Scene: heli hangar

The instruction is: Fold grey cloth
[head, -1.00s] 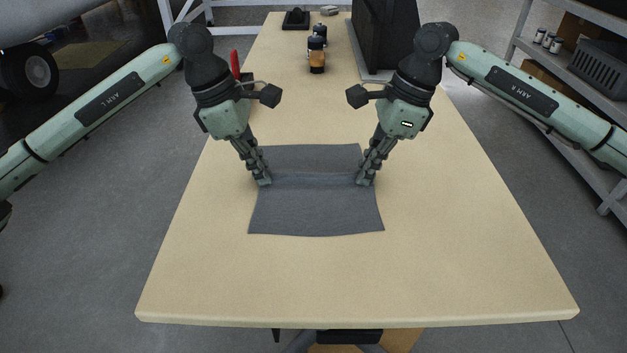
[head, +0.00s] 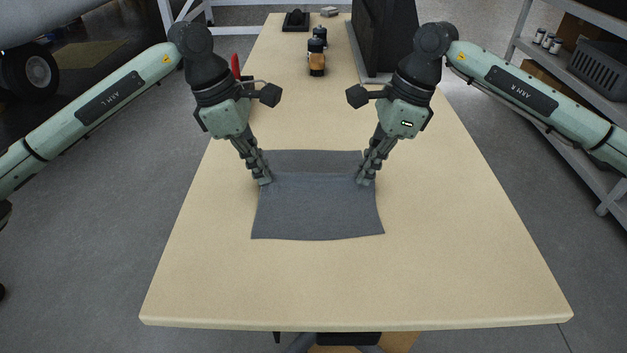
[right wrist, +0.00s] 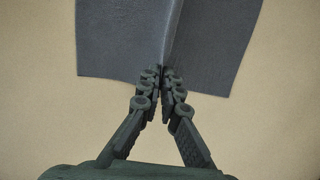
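The grey cloth (head: 318,215) lies on the table in front of me, with a raised ridge running across it between my grippers. My left gripper (head: 265,181) is at the cloth's left edge, its fingers together and apparently pinching the ridge. My right gripper (head: 364,181) is at the right edge. In the right wrist view, the right gripper (right wrist: 164,70) is shut on the ridge of the cloth (right wrist: 120,40), and cloth spreads to both sides of the fingertips. The cloth between the left fingertips is too small to see clearly.
The wooden table (head: 350,290) is clear in front of and beside the cloth. Farther back stand bottles (head: 317,62), a dark case (head: 385,35) and a small black item (head: 296,20). A red object (head: 235,64) is partly hidden behind my left arm. A shelf (head: 575,75) stands at right.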

